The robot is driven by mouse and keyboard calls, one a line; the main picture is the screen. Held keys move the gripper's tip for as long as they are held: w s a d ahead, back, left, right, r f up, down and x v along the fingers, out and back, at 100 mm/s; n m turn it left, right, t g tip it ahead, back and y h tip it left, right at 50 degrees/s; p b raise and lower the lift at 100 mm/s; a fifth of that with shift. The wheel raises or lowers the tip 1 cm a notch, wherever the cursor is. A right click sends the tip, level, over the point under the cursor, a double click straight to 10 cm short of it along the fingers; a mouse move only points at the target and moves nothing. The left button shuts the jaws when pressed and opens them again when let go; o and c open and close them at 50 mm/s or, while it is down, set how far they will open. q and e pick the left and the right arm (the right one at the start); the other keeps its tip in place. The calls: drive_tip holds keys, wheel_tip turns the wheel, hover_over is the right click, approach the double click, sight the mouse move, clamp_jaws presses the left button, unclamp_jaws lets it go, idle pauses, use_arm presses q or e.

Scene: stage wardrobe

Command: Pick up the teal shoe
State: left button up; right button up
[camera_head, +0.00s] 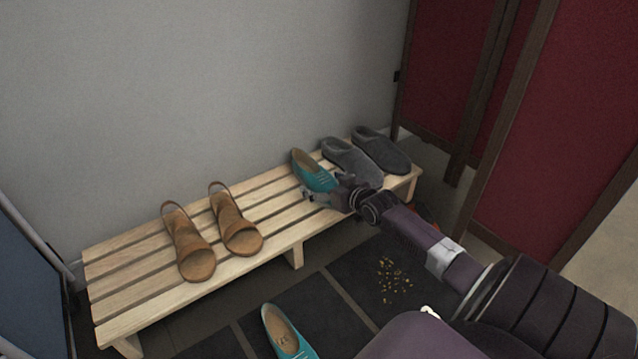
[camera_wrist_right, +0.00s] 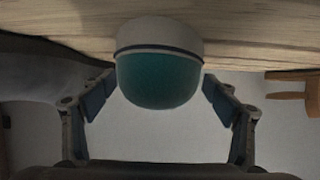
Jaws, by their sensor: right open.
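A teal shoe (camera_head: 314,172) lies on the slatted wooden bench, left of the grey slippers. A second teal shoe (camera_head: 283,331) is on the dark floor mat in front of the bench, cut off by the frame's bottom edge. My right gripper (camera_head: 318,196) is at the near end of the shoe on the bench. In the right wrist view the teal shoe (camera_wrist_right: 158,80) shows its rounded toe between the spread fingers of my right gripper (camera_wrist_right: 160,98), with a gap on each side. My left gripper is not in view.
The wooden bench (camera_head: 127,252) runs along the grey wall. Brown sandals (camera_head: 238,232) stand on its left half and grey slippers (camera_head: 381,150) on its right end. A red folding screen (camera_head: 545,130) stands at right. Small yellowish bits (camera_head: 393,280) lie on the floor mat.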

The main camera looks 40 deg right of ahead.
drive_tip(key=shift+b+x, duration=0.6)
drive_tip(key=shift+x, duration=0.45)
drive_tip(key=c, duration=1.5)
